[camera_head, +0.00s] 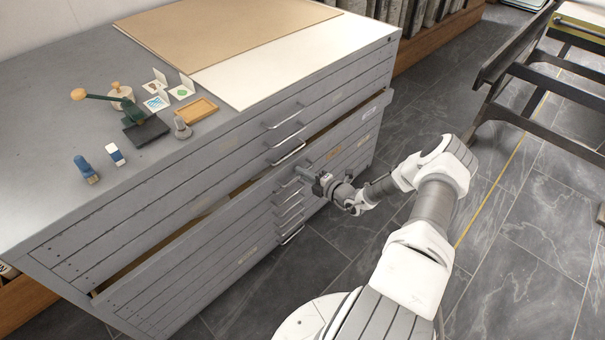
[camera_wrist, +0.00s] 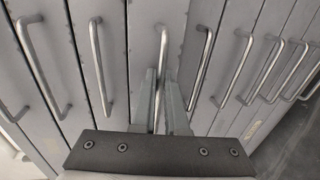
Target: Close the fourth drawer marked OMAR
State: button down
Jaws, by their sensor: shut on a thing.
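The grey flat-file cabinet (camera_head: 190,205) has a stack of wide drawers with bar handles. One drawer (camera_head: 175,270) below the top ones stands out from the cabinet, with a gap along its top edge. Its small labels are too small to read, so I cannot make out OMAR. My gripper (camera_head: 303,172) is at the cabinet front, near the middle of the handle column. In the wrist view, my gripper (camera_wrist: 161,78) is shut on a drawer handle (camera_wrist: 163,42), its two fingers either side of the bar. Other handles (camera_wrist: 98,60) run on both sides.
A dark-framed table (camera_head: 540,85) stands at right. Tiled floor (camera_head: 540,215) between is clear.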

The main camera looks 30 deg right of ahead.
aim_at(293, 166)
dwell(0.8)
jog(key=x, duration=0.1)
jog(key=b+x, duration=0.1)
jog(key=x, duration=0.1)
jog(key=shift+w+a+r, duration=0.2)
jog(key=shift+w, duration=0.15)
jog(key=shift+w+a+r, duration=0.1)
jog(key=shift+w, duration=0.25)
jog(key=shift+r, duration=0.1)
jog(key=c, duration=1.2)
grip_release()
jog(key=p+v, duration=0.4)
jog(key=v, duration=1.3)
jog(key=shift+s+p, duration=0.3)
